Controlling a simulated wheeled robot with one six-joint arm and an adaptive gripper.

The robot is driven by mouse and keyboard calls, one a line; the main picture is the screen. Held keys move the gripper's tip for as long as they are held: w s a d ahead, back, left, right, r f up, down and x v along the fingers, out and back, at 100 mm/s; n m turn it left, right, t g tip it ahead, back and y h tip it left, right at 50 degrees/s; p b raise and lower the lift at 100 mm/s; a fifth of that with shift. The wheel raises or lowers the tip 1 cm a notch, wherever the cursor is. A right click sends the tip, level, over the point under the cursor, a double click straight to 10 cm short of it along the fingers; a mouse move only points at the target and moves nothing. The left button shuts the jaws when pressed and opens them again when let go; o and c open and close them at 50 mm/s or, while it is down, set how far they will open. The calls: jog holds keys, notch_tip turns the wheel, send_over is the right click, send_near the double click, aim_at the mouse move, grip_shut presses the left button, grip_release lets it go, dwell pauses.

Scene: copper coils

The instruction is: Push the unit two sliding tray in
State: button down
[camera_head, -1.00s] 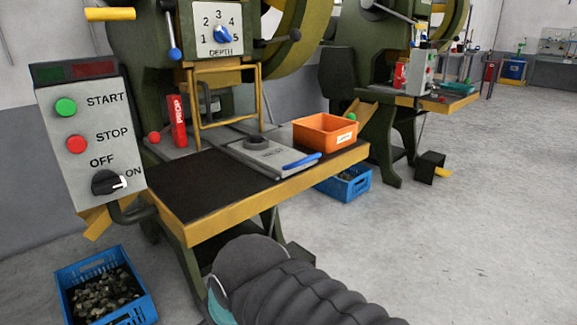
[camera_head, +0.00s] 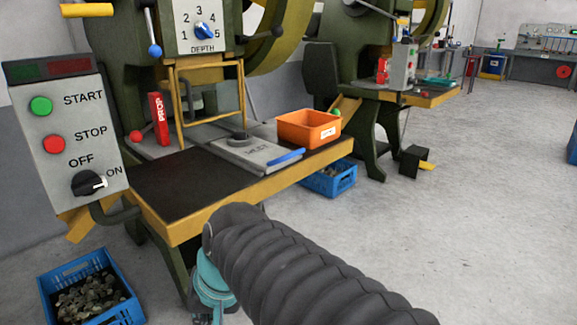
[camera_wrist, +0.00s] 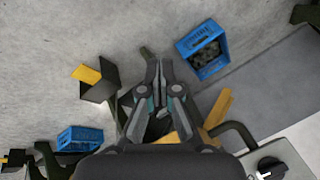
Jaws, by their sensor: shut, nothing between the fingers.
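A flat grey sliding tray (camera_head: 248,152) with a blue handle (camera_head: 286,155) lies on the worktable of the near green press. Its inner end, with a dark round piece on it, is towards the press opening, and its handle end is near the table's front edge. I cannot tell from the pictures which press is unit two. My gripper (camera_wrist: 158,68) is shut and empty in the wrist view, pointing down over the floor, apart from the tray. In the head view my arm mostly hides it at the bottom. The tray does not clearly show in the wrist view.
An orange bin (camera_head: 308,128) stands right beside the tray. A red prop block (camera_head: 159,119) stands by the press opening. The control box (camera_head: 68,137) is at the left. Blue crates (camera_head: 92,290) stand on the floor near the press. The floor to the right is clear.

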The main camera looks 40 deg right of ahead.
jog(key=w+d+r+m+t+y+b, duration=0.25)
jog(key=w+d+m+t+y, duration=0.25)
jog(key=w+d+m, duration=0.95)
jog(key=s+d+r+m+t+h+b, duration=0.1)
jog(key=s+d+r+m+t+h, duration=0.15)
jog(key=d+m, duration=0.45)
jog(key=s+d+r+m+t+h, duration=0.1)
jog(key=s+d+m+t, duration=0.15)
jog(key=d, duration=0.75)
jog(key=s+d+r+m+t+h+b, duration=0.15)
jog(key=d+m+t, duration=0.3)
jog(key=d, duration=0.45)
jog(key=shift+m+g+h, duration=0.35)
jog(key=shift+m+h, duration=0.05)
jog(key=shift+m, duration=0.05)
jog(key=w, duration=0.8)
jog(key=w+a, duration=0.1)
jog(key=w, duration=0.4)
jog(key=shift+w+f, duration=0.1)
jog(key=shift+f, duration=0.1)
jog(key=shift+w+d, duration=0.1)
